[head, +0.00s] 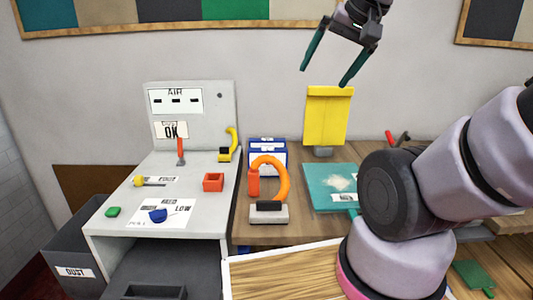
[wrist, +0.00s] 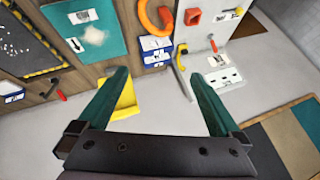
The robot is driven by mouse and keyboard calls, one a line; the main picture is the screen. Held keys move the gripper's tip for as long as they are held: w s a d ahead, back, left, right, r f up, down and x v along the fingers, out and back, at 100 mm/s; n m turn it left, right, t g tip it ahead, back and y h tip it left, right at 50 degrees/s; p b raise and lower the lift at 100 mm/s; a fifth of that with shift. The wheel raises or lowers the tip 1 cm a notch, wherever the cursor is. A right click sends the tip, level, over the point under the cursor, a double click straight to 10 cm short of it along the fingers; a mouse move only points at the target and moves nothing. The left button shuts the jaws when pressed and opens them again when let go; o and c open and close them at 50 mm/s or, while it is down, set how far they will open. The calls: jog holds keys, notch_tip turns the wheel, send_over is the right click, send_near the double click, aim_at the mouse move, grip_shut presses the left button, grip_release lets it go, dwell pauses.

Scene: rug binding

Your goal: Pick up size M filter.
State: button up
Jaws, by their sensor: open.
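No label reading size M is legible in either view, so I cannot tell which thing is the size M filter. A blue and white box (head: 267,146) stands on the wooden bench at the back, partly hidden by an orange hose loop; blue and white labelled boxes (wrist: 157,56) also show in the wrist view, with print too small to read. My gripper (head: 323,77) is open and empty, high in front of the wall and above a yellow panel (head: 327,118). In the wrist view, my gripper (wrist: 160,75) has its green fingers spread wide with nothing between them.
A grey machine (head: 215,105) with AIR and OK labels stands left, bearing a red holder (head: 213,182) and a blue knob (head: 157,215). The orange hose (head: 284,178) rises beside a teal mat (head: 329,189) on the bench. A dark DUST bin (head: 75,245) stands lower left.

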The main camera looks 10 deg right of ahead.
dwell(0.3)
jog(key=c, duration=0.3)
jog(key=w+f+m+g+y, duration=0.2)
jog(key=w+f+m+g, duration=0.15)
jog(key=w, duration=0.95)
jog(key=w+f+m+g+y, duration=0.2)
jog(key=w+f+m+y, duration=0.15)
jog(key=w, duration=0.95)
jog(key=shift+c, duration=0.2)
jog(key=w+d+f+m+y, duration=0.2)
jog(key=w+f+m+y, duration=0.15)
jog(key=w+f, duration=0.65)
jog(key=m+t+y, duration=0.1)
jog(key=m+y, duration=0.2)
jog(key=m, duration=0.3)
send_near(271, 139)
jog(key=shift+n, duration=0.25)
jog(key=x, duration=0.6)
jog(key=shift+s+a, duration=0.2)
jog(key=shift+a, duration=0.1)
jog(key=shift+w+x, duration=0.1)
jog(key=shift+x, duration=1.2)
jog(key=shift+w+x, duration=0.15)
jog(key=shift+x, duration=1.1)
